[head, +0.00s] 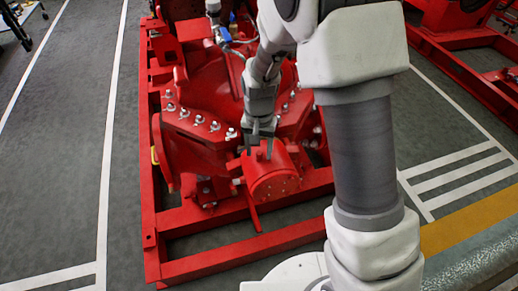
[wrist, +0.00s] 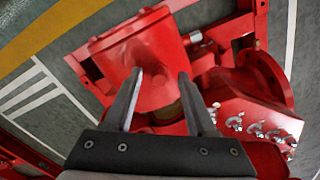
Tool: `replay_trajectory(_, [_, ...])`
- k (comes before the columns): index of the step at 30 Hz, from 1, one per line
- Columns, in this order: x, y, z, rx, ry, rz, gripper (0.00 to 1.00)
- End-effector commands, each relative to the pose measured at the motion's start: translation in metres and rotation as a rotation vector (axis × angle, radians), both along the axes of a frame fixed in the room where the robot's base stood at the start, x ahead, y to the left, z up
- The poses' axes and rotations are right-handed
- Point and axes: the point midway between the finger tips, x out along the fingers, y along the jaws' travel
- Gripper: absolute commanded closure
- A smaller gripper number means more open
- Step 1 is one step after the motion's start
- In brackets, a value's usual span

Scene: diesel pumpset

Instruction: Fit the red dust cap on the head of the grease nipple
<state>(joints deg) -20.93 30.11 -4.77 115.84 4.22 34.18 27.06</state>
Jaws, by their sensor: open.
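My gripper (head: 259,152) is open in the head view, pointing down just above a red bearing housing (head: 272,184) at the front of the pumpset. In the wrist view my gripper (wrist: 160,77) has its two fingers apart, with the red housing (wrist: 140,45) behind them. I see nothing held between the fingers. A small pale fitting (head: 238,181) sticks out at the left of the housing; I cannot tell whether it is the grease nipple. I cannot pick out the red dust cap against the red machine in either view.
The red base frame (head: 240,244) surrounds the pump. A bolted flange with several silver nuts (wrist: 257,128) lies right of my fingers in the wrist view. Blue-handled valve piping (head: 222,34) stands behind. Grey floor (head: 60,160) is open at the left.

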Motion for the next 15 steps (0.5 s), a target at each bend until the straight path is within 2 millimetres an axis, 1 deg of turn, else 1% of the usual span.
replay_trajectory(4, [0.001,0.000,0.009,0.000,-0.002,0.000,0.43])
replay_trajectory(7, [0.001,0.000,0.025,0.001,-0.003,0.000,0.43])
replay_trajectory(11, [0.001,0.000,0.056,0.002,-0.005,0.001,0.43])
replay_trajectory(15, [0.001,0.000,0.091,0.002,-0.005,0.001,0.43])
